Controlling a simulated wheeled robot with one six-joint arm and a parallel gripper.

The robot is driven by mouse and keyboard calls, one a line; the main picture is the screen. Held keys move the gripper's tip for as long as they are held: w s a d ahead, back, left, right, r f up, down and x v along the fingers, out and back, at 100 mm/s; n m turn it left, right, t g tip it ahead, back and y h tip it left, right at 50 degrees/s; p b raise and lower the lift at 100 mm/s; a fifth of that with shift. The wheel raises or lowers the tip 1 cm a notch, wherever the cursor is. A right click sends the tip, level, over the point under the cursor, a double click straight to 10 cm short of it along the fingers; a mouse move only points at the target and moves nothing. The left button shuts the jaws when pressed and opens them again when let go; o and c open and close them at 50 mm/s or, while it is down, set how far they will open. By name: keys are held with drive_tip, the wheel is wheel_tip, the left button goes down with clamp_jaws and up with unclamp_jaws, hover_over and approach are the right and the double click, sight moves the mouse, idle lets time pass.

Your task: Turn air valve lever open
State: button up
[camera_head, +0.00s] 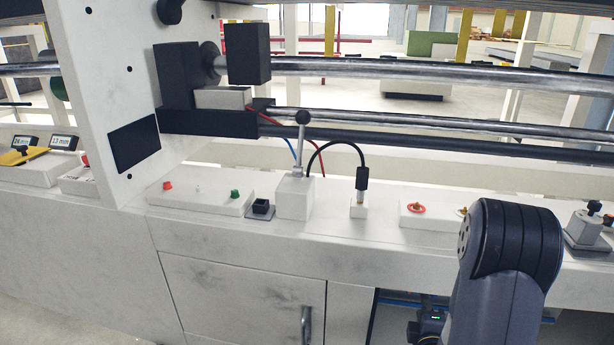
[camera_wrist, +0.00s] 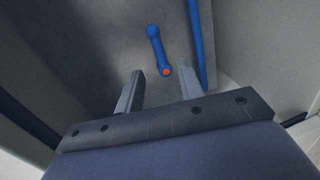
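In the wrist view, a short blue lever (camera_wrist: 157,47) has a rounded blue end at the top and an orange-red tip (camera_wrist: 166,71) at its lower end. It lies slightly tilted against a grey panel (camera_wrist: 110,40). My gripper (camera_wrist: 160,79) is open, its two grey fingers apart and pointing towards the lever. The orange tip shows between the fingertips. I cannot tell how far it is in depth, and nothing is clearly gripped. In the head view the lever is not visible, and the gripper's fingers are hidden below the bench edge.
A blue pipe (camera_wrist: 197,45) runs close to the right of the lever. In the head view, a blue pipe (camera_head: 402,297) shows in the open bay under the bench top. A cabinet door (camera_head: 240,297) is left of the bay. A black-knobbed lever (camera_head: 302,135) stands on top.

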drive_tip(key=x, duration=0.6)
drive_tip(key=shift+b, duration=0.3)
drive_tip(key=shift+s, duration=0.1)
drive_tip(key=p+v, duration=0.2)
drive_tip(key=v, duration=0.8)
drive_tip(key=w+d+f+m+y+p, duration=0.1)
drive_tip(key=w+d+f+m, duration=0.1)
drive_tip(key=w, duration=0.7)
drive_tip(key=shift+w+d+f+m+p, duration=0.3)
drive_tip(key=shift+d+f+m+p, duration=0.1)
drive_tip(key=shift+m, duration=0.2)
